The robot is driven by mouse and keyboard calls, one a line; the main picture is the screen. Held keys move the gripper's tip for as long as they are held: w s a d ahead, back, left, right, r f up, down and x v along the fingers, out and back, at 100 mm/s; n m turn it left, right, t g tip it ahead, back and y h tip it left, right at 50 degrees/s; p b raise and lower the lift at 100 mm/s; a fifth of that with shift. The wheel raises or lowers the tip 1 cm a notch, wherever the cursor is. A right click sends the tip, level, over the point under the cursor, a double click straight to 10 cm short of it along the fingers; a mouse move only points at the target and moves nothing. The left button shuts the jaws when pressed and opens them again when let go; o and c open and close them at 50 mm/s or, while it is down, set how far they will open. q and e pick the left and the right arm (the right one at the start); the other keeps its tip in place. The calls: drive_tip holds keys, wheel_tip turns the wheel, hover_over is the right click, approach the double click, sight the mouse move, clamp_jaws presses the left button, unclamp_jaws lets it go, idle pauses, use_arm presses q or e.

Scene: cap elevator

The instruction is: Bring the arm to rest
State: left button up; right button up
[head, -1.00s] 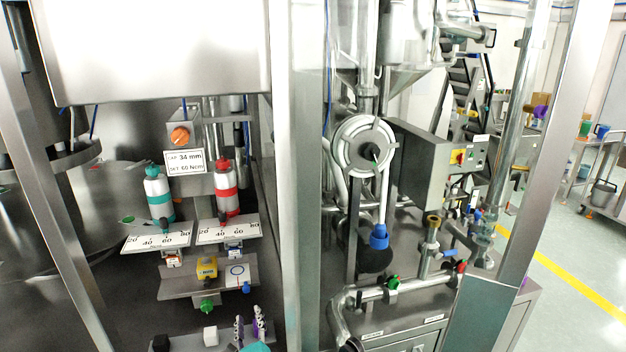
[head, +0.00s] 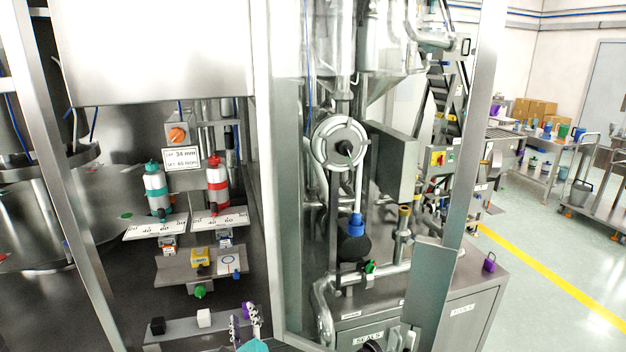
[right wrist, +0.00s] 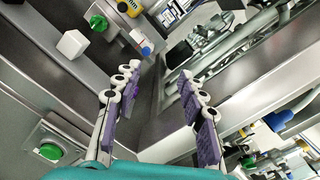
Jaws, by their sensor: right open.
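My right gripper (head: 245,324) shows at the bottom of the head view, in front of the lower steel ledge. In the right wrist view its two fingers (right wrist: 158,90) with purple pads stand apart, open, with nothing between them. My left gripper is in neither view.
A white cube (head: 204,318) and a black cube (head: 157,326) sit on the lower ledge left of the gripper. A steel post (head: 275,180) stands right of the gripper.

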drive_tip(key=s+d+r+n+g+y, duration=0.1)
drive_tip(key=s+d+r+n+g, duration=0.1)
drive_tip(key=d+r+n, duration=0.4)
drive_tip(key=s+d+r+n+g+y, duration=0.1)
drive_tip(key=s+d+r+n, duration=0.25)
drive_tip(key=r+n, duration=0.45)
drive_tip(key=s+d+f+n+g+h, duration=0.2)
drive_tip(key=s+d+f+n, duration=0.1)
drive_tip(key=s+d, duration=0.5)
drive_tip(key=s+d+f+n+g+h, duration=0.3)
drive_tip(key=s+d+f+n, duration=0.1)
drive_tip(key=s+d, duration=0.4)
drive_tip(key=s+d+f+n+g+h, duration=0.2)
drive_tip(key=s+d+f+n+h, duration=0.1)
drive_tip(key=s+d, duration=0.5)
drive_tip(key=d+n, duration=0.1)
drive_tip(key=d, duration=0.2)
drive_tip(key=shift+s+d+f, duration=0.15)
drive_tip(key=shift+s+d, duration=0.05)
drive_tip(key=shift+d, duration=0.05)
idle(0.4)
